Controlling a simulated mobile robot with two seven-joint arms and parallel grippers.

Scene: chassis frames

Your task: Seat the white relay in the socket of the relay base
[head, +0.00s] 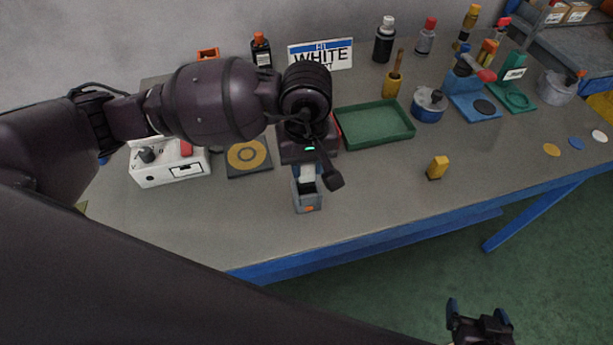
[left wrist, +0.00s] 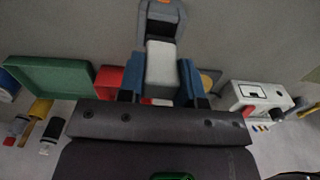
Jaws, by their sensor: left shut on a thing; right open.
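The white relay (left wrist: 160,64) is between the blue fingers of my left gripper (left wrist: 160,84), which is shut on it. In the head view the relay (head: 307,174) shows as a small white patch below the left gripper (head: 307,178). The grey relay base (head: 307,202), with an orange mark, stands near the table's front. It also shows in the left wrist view (left wrist: 161,14), where the relay's far end overlaps the base's near side. I cannot tell whether the relay is in the socket. My right gripper (head: 478,312) is open and empty, off the table's front edge.
A yellow block (head: 437,168) stands right of the base. A green tray (head: 375,137), a dark pad with a yellow ring (head: 249,157) and a white switch box (head: 168,167) lie nearby. Bottles and tools line the back. The table's front edge is bare.

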